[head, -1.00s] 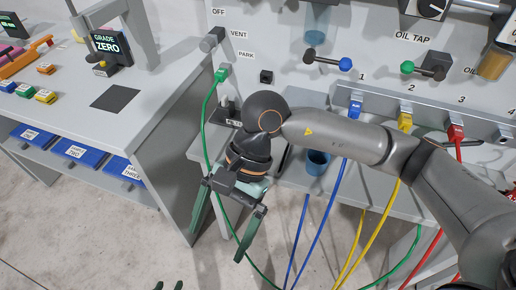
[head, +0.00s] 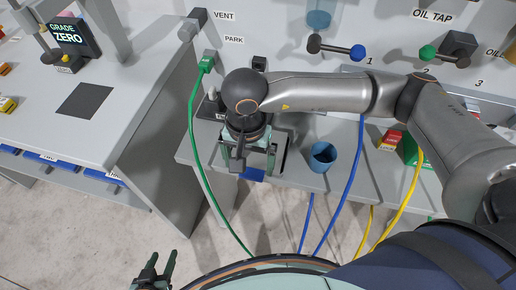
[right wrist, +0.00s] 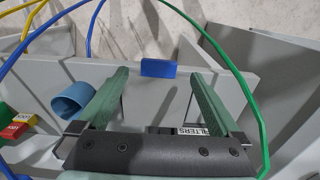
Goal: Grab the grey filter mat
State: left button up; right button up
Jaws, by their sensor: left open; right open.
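No grey filter mat can be made out for certain. A "FILTERS" label (right wrist: 194,131) shows just beyond my right gripper's palm in the right wrist view; what lies there is mostly hidden by the gripper. My right gripper (head: 253,160) is open, pointing down over the grey shelf (head: 305,180), with nothing seen between its fingers but shelf surface. A blue flat piece (head: 252,175) sits at the shelf's front edge near the fingertips; it also shows in the right wrist view (right wrist: 158,68). My left gripper (head: 155,270) is open and empty, low in the head view.
A blue cup (head: 322,156) stands on the shelf beside my right gripper. Red and yellow boxes (head: 390,139) are further right. Green (head: 193,130), blue (head: 349,190) and yellow hoses hang around the shelf. A dark square (head: 85,98) lies on the left table.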

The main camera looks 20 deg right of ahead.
aim_at(251, 175)
jog(key=shift+w+d+f+p, duration=0.1)
jog(key=shift+f+p, duration=0.15)
jog(key=shift+f, duration=1.1)
jog(key=shift+w+d+f+p, duration=0.1)
jog(key=shift+f+p, duration=0.1)
jog(key=shift+f, duration=1.1)
jog(key=c, duration=1.3)
